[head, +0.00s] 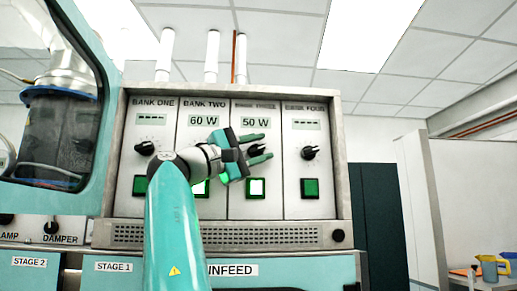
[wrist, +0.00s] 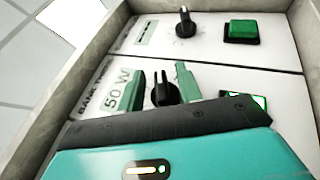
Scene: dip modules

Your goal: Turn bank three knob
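The bank three knob (head: 255,149) is black and sits on the third panel of the upright module rack, below a display reading 50 W. It also shows in the wrist view (wrist: 163,91), with a pale pointer line on it. My gripper (head: 266,146) reaches in from the left with its two green fingers apart, one above and one below the knob. In the wrist view my gripper (wrist: 160,70) has a finger on either side of the knob, with gaps visible on both sides. The bank three label is partly washed out.
The bank four knob (head: 309,153) and its green button (head: 310,188) are just to the right. The bank one knob (head: 145,148) is left of my arm. The lit bank three button (head: 256,188) is below the fingers. My forearm hides the bank two knob.

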